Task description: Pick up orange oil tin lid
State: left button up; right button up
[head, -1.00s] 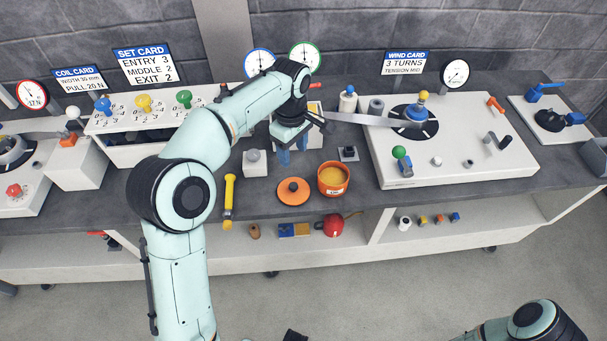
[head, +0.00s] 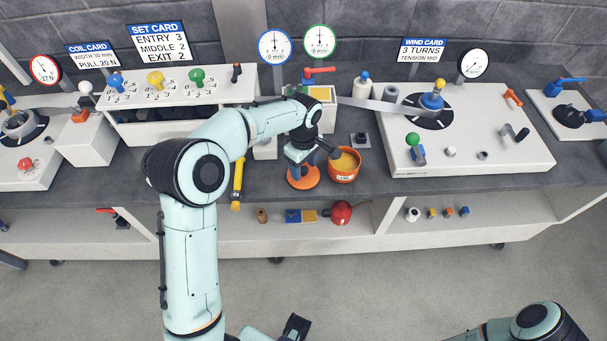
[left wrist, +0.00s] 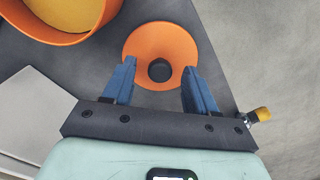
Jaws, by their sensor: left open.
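The orange oil tin lid (head: 304,184) lies flat on the dark bench top, left of the open orange tin (head: 343,176) with yellow contents. The lid (left wrist: 157,38) also shows in the left wrist view, a round disc with a dark knob (left wrist: 160,70) at its middle. My left gripper (head: 303,172) is over the lid, open and empty. In the left wrist view its two blue fingers (left wrist: 160,75) stand on either side of the knob, apart from it. The gripper hides part of the lid in the head view. My right gripper is not in view.
A yellow-handled tool (head: 238,185) lies left of the lid. A small dark block (head: 360,140) stands behind the tin. The white winding unit (head: 465,150) is to the right. A red rounded item (head: 341,212) sits on the shelf below.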

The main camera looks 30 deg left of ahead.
pick_arm(q)
jog(key=shift+f, duration=0.2)
grip_shut()
jog(key=shift+r, duration=0.1)
